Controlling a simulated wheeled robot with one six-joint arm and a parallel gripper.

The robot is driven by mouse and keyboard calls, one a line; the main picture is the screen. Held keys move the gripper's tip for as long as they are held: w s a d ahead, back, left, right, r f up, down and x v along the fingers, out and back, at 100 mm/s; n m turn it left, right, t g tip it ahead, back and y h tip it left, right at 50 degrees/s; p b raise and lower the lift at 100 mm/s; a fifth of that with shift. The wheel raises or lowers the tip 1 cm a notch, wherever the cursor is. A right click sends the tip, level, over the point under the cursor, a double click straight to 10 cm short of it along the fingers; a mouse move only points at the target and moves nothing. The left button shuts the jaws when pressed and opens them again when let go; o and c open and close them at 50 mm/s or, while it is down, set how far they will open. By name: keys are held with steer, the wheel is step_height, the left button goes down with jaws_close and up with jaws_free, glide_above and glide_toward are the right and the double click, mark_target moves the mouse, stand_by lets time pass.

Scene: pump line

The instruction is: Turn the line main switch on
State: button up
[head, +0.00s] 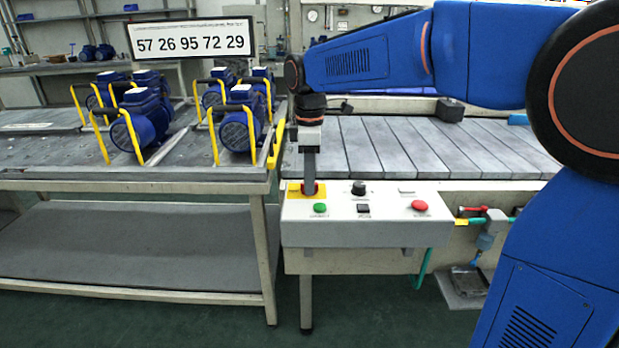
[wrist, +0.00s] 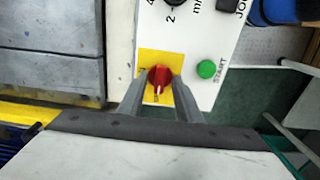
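The line main switch is a red rotary knob (wrist: 159,76) on a yellow plate (wrist: 147,57) at the corner of the control box. In the wrist view its pale pointer mark points to the bottom of the picture. In the head view the yellow plate (head: 294,190) shows at the box's left end, with the knob partly hidden by my gripper (head: 310,180). My gripper points straight down at the knob. In the wrist view its two fingers (wrist: 160,84) stand apart, one on each side of the knob. Contact with it is not clear.
The grey control box (head: 366,236) also bears a green START button (wrist: 206,69), a black knob (head: 358,188), a black switch (head: 363,208) and a red button (head: 420,206). A slatted conveyor (head: 400,145) lies behind. Several blue pumps (head: 140,128) stand on the left table.

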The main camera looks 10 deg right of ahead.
jaws_close()
steer(key=shift+m, duration=0.3)
steer(key=m, duration=0.3)
steer(key=shift+m, duration=0.3)
steer(key=m, duration=0.4)
steer(key=shift+m, duration=0.3)
steer(key=m, duration=0.9)
